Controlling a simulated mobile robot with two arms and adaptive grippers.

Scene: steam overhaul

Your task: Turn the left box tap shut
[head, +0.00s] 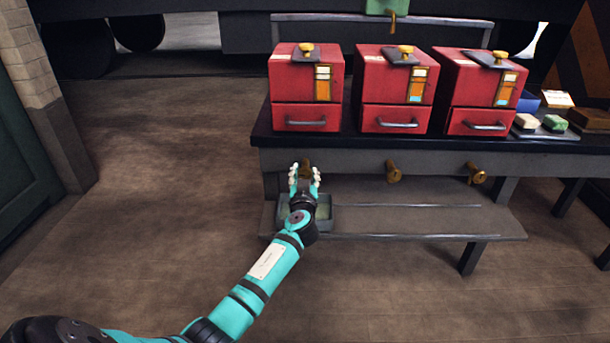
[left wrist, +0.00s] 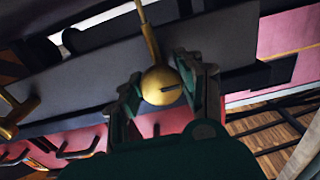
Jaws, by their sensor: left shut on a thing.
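The left box tap (head: 306,165) is brass and sits on the bench front below the left red box (head: 300,95). My left gripper (head: 304,174) reaches up to it from below and is shut on it. In the left wrist view the tap's round brass body (left wrist: 161,88), with a dark slot, lies between the two fingers, and a brass stem rises from it. The fingers partly hide the tap in the head view. My right gripper is not in view.
The middle tap (head: 393,171) and right tap (head: 476,173) stick out from the bench front. A grey tray (head: 322,222) stands on the low shelf (head: 430,223) under my left gripper. Two more red boxes stand on the bench. The floor at left is clear.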

